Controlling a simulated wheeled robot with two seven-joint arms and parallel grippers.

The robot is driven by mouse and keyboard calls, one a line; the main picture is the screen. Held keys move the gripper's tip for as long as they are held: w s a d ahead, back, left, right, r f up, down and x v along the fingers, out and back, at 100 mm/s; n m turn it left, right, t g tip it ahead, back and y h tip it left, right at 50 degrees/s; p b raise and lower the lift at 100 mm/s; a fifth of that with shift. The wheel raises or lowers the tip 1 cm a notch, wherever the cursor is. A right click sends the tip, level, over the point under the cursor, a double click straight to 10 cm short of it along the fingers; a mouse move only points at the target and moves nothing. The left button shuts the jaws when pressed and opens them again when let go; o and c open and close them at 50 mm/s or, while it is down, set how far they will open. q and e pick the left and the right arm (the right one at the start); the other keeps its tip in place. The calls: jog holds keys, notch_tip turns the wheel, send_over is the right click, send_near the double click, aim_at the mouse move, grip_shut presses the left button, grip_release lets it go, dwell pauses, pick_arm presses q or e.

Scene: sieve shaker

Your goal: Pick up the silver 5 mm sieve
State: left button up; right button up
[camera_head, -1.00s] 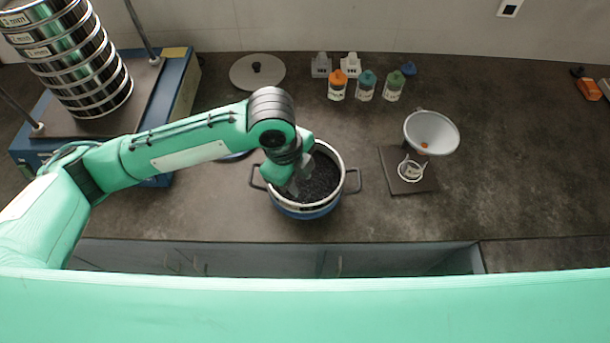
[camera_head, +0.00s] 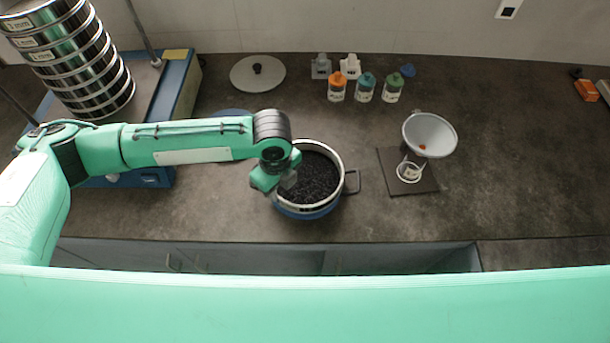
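A stack of silver sieves (camera_head: 85,75) with small labels stands at the top left; I cannot read which one is 5 mm. A round pot (camera_head: 308,211) with a silver rim, blue lower side and dark handles stands at the centre, holding black granules (camera_head: 312,178). My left gripper (camera_head: 288,181) is over the left part of the pot, pointing down. Its grey fingers are small and partly hidden by the wrist, so whether they are open or shut is unclear. No sieve shows in it. My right gripper is not in view.
The stack stands on a blue shaker base (camera_head: 182,95) with upright rods. A grey lid (camera_head: 257,73) lies behind the arm. A blue round thing (camera_head: 232,113) is mostly hidden by the arm. Several small bottles (camera_head: 365,87) and a funnel stand (camera_head: 428,136) are right of the pot.

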aim_at(279, 196)
pick_arm(q)
jog(key=f, duration=0.1)
jog(key=f+p, duration=0.1)
jog(key=f, duration=0.2)
jog(key=shift+w+a+f+p, duration=0.1)
jog(key=shift+a+p, duration=0.2)
jog(key=shift+p, duration=0.1)
jog(key=shift+f, duration=0.55)
grip_shut()
